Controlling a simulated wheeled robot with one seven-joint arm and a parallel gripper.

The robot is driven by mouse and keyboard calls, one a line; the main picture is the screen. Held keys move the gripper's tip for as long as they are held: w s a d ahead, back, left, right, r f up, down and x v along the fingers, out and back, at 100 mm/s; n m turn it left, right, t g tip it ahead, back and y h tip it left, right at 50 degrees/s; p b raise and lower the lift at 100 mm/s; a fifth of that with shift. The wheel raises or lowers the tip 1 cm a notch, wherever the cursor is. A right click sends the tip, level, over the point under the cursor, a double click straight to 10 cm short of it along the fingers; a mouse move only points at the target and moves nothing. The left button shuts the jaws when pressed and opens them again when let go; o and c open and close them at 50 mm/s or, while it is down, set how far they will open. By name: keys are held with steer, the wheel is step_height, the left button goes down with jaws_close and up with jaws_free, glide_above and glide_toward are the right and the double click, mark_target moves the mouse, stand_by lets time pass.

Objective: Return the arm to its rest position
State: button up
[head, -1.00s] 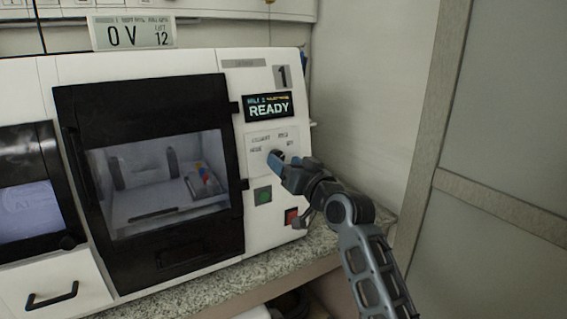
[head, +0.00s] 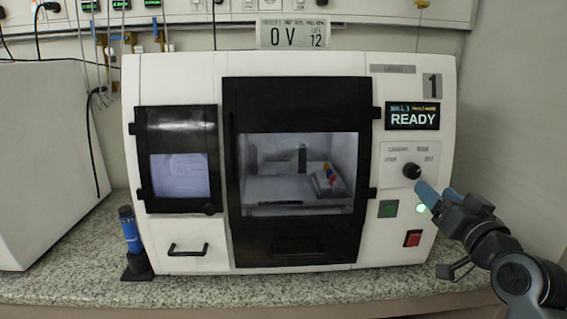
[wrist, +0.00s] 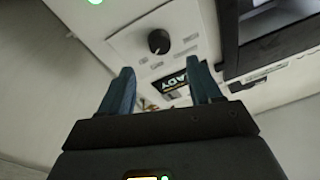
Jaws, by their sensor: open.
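My gripper (head: 428,192) is at the right of the head view, in front of the white machine's control panel. Its blue fingers sit just below and right of the black knob (head: 412,171). In the wrist view the two blue fingers (wrist: 162,92) are spread apart with nothing between them. The knob also shows in the wrist view (wrist: 159,41), beyond the fingertips and apart from them. My arm reaches in from the lower right corner.
The white milling machine (head: 300,66) stands on a granite counter (head: 190,290). Its display (head: 413,116) reads READY. A green button (head: 388,208) and a red button (head: 412,239) are below the knob.

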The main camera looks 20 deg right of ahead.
steer(key=s+a+f+n+g+y, duration=0.1)
steer(key=s+a+f+g, duration=0.1)
steer(key=s+a+f, duration=1.3)
steer(key=s+a+n+y, duration=0.2)
steer(key=s+a, duration=0.2)
steer(key=s, duration=0.8)
steer(key=s+a+r+n+g+y, duration=0.1)
steer(key=s+a+n, duration=0.2)
steer(key=s, duration=0.8)
steer(key=shift+s+a+y, duration=0.35)
steer(key=shift+a+y, duration=0.05)
steer(key=shift+a, duration=0.5)
